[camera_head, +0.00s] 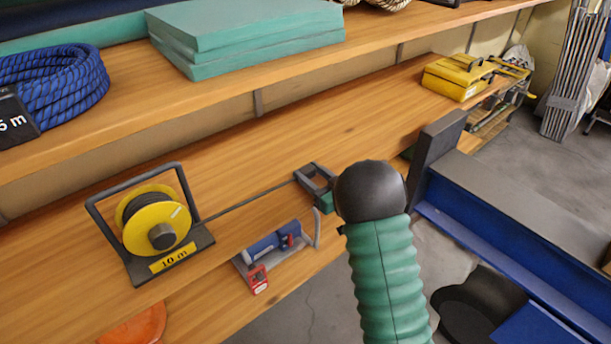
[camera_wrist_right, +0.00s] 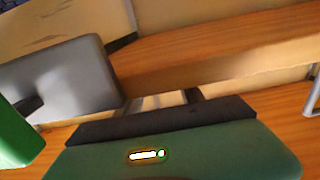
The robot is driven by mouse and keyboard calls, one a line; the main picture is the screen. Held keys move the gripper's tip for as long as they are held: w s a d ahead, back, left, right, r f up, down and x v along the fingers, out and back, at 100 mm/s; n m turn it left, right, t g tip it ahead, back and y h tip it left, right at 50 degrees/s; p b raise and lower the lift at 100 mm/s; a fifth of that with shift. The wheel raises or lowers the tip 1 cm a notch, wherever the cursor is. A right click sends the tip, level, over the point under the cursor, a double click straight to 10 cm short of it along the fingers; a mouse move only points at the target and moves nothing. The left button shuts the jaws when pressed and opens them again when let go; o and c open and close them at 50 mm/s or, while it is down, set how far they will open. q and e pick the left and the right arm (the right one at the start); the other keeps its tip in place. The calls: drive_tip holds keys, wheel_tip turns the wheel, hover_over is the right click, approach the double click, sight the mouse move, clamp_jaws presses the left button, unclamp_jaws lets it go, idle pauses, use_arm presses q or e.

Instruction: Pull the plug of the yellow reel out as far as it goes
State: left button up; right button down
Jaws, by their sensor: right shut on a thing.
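The yellow reel (camera_head: 157,222) stands at the left on the middle wooden shelf, in a dark frame with a "10 m" label. Dark cable is wound on it. A straight length of cable (camera_head: 250,202) runs from the reel to my right gripper (camera_head: 311,178). My right gripper is above the shelf, to the right of the reel, and is shut on the cable's end. The plug itself is hidden or too small to make out between the fingers. My left gripper is not in view.
A blue and red tool (camera_head: 272,246) lies below the cable. A yellow case (camera_head: 458,76) stands at the shelf's far right. Blue rope (camera_head: 52,80) and teal slabs (camera_head: 245,35) are on the upper shelf. The shelf between gripper and yellow case is mostly clear.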

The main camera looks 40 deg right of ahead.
drive_tip(key=shift+d+f, duration=0.1)
drive_tip(key=shift+d, duration=0.05)
drive_tip(key=c, duration=1)
unclamp_jaws()
drive_tip(key=shift+o, duration=1.4)
drive_tip(key=shift+d, duration=0.2)
drive_tip(key=shift+s, duration=0.15)
drive_tip(key=s+d+p, duration=0.1)
drive_tip(key=s+p, duration=0.1)
drive_tip(key=s, duration=1.4)
drive_tip(key=shift+s+d+f, duration=0.15)
drive_tip(key=shift+s, duration=0.15)
